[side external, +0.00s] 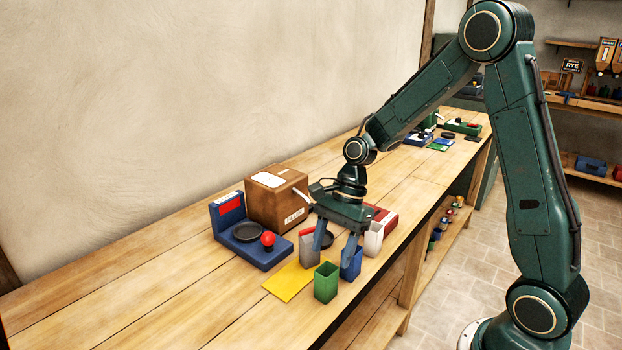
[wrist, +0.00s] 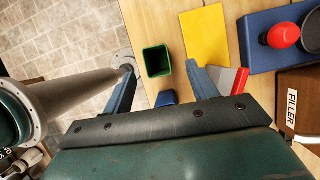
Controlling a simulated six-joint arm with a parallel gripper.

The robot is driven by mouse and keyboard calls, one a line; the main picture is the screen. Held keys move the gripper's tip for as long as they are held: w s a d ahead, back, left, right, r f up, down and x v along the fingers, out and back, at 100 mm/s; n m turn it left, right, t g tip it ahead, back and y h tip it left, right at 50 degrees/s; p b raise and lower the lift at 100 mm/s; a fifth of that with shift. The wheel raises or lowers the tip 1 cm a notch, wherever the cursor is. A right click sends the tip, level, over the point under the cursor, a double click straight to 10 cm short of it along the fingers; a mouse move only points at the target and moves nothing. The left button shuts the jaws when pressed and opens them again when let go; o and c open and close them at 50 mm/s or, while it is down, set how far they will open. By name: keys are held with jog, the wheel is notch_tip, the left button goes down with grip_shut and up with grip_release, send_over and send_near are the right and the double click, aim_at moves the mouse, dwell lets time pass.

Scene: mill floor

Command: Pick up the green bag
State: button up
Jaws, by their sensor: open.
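The green bag (side external: 326,284) is a small open-topped upright block near the front edge of the wooden bench. In the wrist view the green bag (wrist: 157,62) shows its dark open top between and just beyond the fingertips. My gripper (side external: 334,252) is open and points down, behind the green bag in the side view. Its two fingers also show in the wrist view (wrist: 160,67), with nothing held between them.
A yellow mat (side external: 284,286) lies left of the green bag. A blue scale (side external: 270,252) with a red knob and a brown box (side external: 276,203) stand behind. The bench is clear at front left.

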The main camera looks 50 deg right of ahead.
aim_at(328, 268)
jog(key=shift+x, duration=1.3)
jog(key=shift+x, duration=2.6)
jog(key=shift+s, duration=0.15)
jog(key=c, duration=1.1)
jog(key=shift+r, duration=0.15)
notch_tip(328, 268, up, 20)
